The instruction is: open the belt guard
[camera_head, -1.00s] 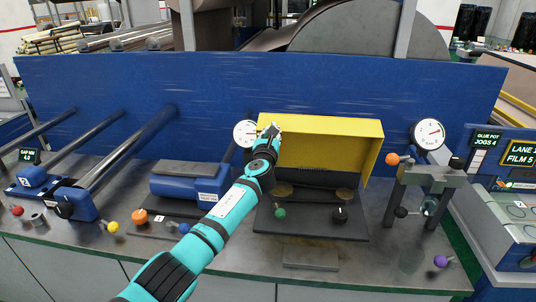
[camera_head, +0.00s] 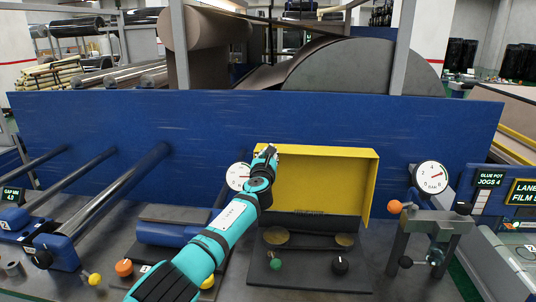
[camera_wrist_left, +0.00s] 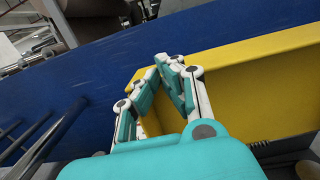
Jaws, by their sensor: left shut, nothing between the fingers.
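The yellow belt guard (camera_head: 325,182) stands raised against the blue panel, its hollow side facing me. Below it, two brass-coloured pulleys (camera_head: 344,240) are exposed on a dark base plate (camera_head: 310,275), with a green knob (camera_head: 275,264) and a black knob (camera_head: 340,265) in front. My left gripper (camera_head: 267,152) is shut and empty at the guard's upper left corner. In the left wrist view, its closed fingers (camera_wrist_left: 168,62) are in front of the yellow guard wall (camera_wrist_left: 255,70); I cannot tell whether they touch it. My right gripper is not in view.
The blue panel (camera_head: 120,130) runs behind the bench. A dial gauge (camera_head: 431,177) and a grey stand with an orange knob (camera_head: 394,206) are right of the guard. A blue cylinder housing (camera_head: 165,233) and dark rollers (camera_head: 130,185) are to the left.

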